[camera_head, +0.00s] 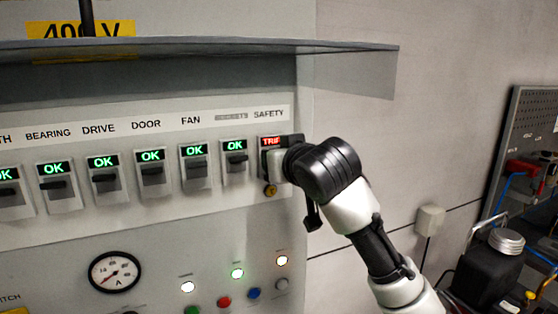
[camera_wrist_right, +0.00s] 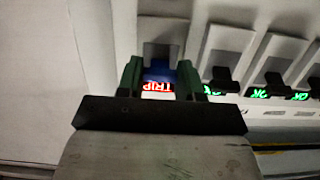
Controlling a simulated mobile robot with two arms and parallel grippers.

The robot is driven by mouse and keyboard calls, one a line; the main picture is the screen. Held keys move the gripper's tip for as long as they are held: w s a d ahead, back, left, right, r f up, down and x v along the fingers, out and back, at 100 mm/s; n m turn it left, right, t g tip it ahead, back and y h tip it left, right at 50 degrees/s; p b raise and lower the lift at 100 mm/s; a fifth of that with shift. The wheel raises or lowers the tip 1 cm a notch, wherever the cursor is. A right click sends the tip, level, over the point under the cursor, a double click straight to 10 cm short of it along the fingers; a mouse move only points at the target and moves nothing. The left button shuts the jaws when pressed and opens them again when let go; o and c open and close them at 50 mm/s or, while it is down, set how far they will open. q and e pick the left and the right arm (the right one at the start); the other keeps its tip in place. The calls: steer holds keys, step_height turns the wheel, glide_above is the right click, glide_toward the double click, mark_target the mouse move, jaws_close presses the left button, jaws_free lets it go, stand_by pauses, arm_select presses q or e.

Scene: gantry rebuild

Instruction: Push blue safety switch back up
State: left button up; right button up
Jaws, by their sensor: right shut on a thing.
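The blue safety switch lever (camera_wrist_right: 159,72) shows in the right wrist view, between the two green fingers of my right gripper (camera_wrist_right: 160,78). The gripper is shut on it. The red TRIP display (camera_wrist_right: 157,88) is lit beside the lever; in the head view, the same red display (camera_head: 271,141) sits under the SAFETY label. There my right gripper (camera_head: 284,163) is at the safety switch at the right end of the row, and its black wrist hides the lever and most of the switch. My left gripper is not in view.
Several switches with green OK displays, such as the FAN switch (camera_head: 195,168), stand in a row to the left. A grey hood (camera_head: 200,46) overhangs the panel. Below are a round gauge (camera_head: 115,272) and buttons. A black machine (camera_head: 490,268) stands at the right.

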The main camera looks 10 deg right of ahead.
steer(key=o, duration=0.9)
steer(key=shift+o, duration=0.2)
steer(key=b+v, duration=0.5)
steer(key=v, duration=0.5)
steer(key=shift+s, duration=0.35)
steer(key=shift+d, duration=0.15)
